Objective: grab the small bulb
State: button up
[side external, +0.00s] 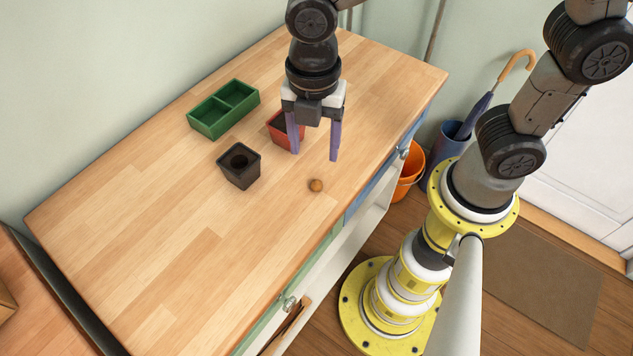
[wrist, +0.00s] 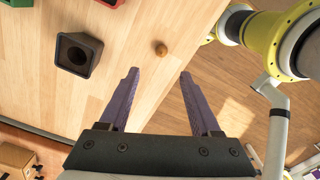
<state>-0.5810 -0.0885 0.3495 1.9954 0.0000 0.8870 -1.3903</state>
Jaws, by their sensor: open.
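The small bulb (side external: 316,185) is a little round brown thing lying on the wooden table top near its front edge. It also shows in the wrist view (wrist: 161,49), beyond the fingertips and roughly in line with the gap between them. My gripper (side external: 313,156) has two purple fingers, spread apart with nothing between them. It hangs above the table, and the bulb is apart from it. In the wrist view the open fingers (wrist: 159,72) point toward the bulb.
A black square pot (side external: 239,167) stands left of the bulb. A red pot (side external: 285,128) stands behind my gripper, partly hidden by a finger. A green two-compartment tray (side external: 223,109) is at the back left. The table (side external: 150,240) is bare toward the lower left.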

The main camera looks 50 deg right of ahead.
aim_at(316, 184)
jog(key=f, duration=1)
jog(key=shift+d, duration=0.25)
grip_shut()
